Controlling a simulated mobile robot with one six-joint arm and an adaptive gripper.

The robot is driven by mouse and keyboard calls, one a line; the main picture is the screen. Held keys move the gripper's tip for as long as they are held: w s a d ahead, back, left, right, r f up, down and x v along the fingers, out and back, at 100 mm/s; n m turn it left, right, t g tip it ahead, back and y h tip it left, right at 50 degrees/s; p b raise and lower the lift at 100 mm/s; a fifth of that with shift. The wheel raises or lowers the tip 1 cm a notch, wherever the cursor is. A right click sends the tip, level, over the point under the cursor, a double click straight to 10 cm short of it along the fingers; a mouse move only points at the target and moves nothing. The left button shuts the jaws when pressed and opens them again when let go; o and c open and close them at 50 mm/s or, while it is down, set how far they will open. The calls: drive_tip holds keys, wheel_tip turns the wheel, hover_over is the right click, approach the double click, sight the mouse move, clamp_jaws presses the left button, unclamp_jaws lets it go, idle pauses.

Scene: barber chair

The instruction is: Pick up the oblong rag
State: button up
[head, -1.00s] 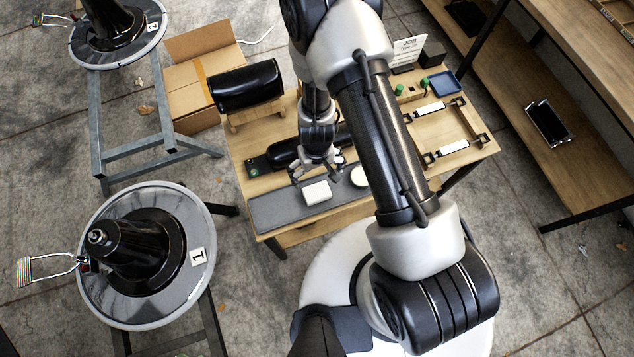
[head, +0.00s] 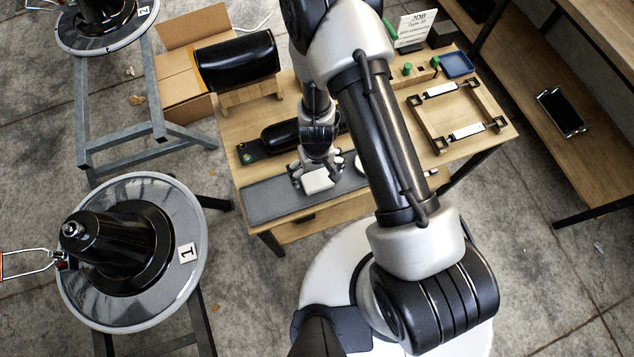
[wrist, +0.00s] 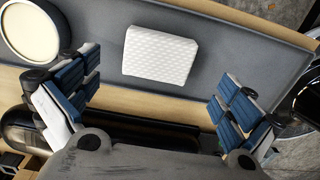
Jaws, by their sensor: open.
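The oblong rag (head: 319,181) is a white, quilted, folded pad. It lies flat on a grey mat (head: 265,202) along the front of the wooden workbench. In the wrist view the rag (wrist: 160,57) lies forward of my fingers, near the middle between their two sides. My gripper (head: 317,175) is open and empty, close to the rag, with fingers at its left and right in the head view. In the wrist view the blue-padded fingers of my gripper (wrist: 158,85) are wide apart, with a gap on both sides of the rag. The exact height above it is unclear.
A round cream-coloured disc with a dark rim (wrist: 30,30) lies beside the rag, partly hidden by my arm in the head view. A black cylinder (head: 285,137) lies behind the mat. A black roll (head: 237,62) rests on a wooden stand. The mat's left part is clear.

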sight(317, 179)
drive_tip(key=shift+w+d+f+b, duration=0.1)
drive_tip(key=shift+f+b, duration=2.4)
drive_tip(key=shift+f, duration=0.15)
drive_tip(key=shift+r, duration=0.1)
drive_tip(key=shift+c, duration=0.4)
drive_tip(key=c, duration=1)
drive_tip(key=shift+r, duration=0.1)
wheel_tip(317, 179, up, 20)
drive_tip(key=p, duration=2)
